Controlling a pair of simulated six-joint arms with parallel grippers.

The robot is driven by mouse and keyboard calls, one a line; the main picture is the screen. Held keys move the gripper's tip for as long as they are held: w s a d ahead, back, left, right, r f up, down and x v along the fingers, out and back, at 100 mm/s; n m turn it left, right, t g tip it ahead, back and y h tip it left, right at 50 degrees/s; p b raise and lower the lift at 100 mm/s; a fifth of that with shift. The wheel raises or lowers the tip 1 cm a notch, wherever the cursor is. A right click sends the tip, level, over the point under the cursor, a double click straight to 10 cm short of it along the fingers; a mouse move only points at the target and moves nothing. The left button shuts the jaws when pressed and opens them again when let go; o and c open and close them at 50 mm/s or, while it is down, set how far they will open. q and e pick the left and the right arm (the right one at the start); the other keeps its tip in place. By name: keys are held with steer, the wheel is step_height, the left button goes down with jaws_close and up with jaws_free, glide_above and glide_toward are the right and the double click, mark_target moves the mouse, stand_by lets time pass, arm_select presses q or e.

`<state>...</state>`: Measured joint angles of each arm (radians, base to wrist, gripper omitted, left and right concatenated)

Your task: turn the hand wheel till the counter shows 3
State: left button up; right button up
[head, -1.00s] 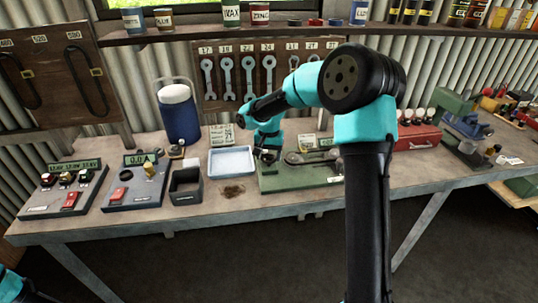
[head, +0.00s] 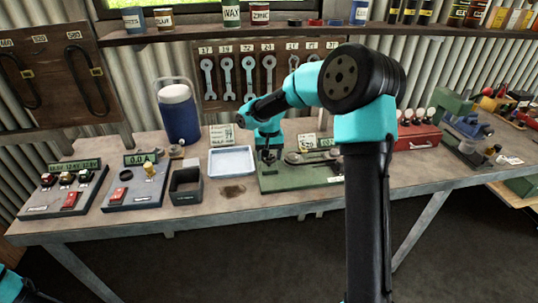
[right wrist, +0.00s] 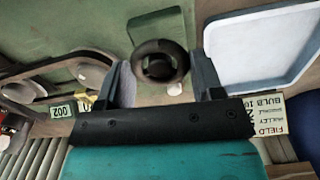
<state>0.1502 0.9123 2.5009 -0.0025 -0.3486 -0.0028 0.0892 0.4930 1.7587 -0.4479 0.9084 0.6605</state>
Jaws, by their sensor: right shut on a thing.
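A dark round hand wheel (right wrist: 160,62) stands on the left end of a green base plate (head: 285,179). My right gripper (head: 268,157) comes down over it from above. In the right wrist view its two fingers stand on either side of the wheel, and it is shut on it. The counter (right wrist: 62,111) reads 002 in the right wrist view; it is too small to read in the head view. Pulleys with a belt (head: 311,157) lie on the plate right of the gripper. My left gripper is out of view.
A white tray (head: 232,160) lies just left of the plate, with a black open box (head: 186,184) beyond it. A card (right wrist: 268,117) stands behind the tray. A blue jug (head: 179,115) stands at the back. A red box (head: 418,137) is at the right.

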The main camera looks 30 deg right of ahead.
steer(key=n, duration=0.7)
stand_by(0.4)
steer(key=o, duration=0.9)
steer(key=shift+r, duration=0.15)
step_height(320, 180, up, 17)
steer(key=shift+r, duration=0.1)
stand_by(0.6)
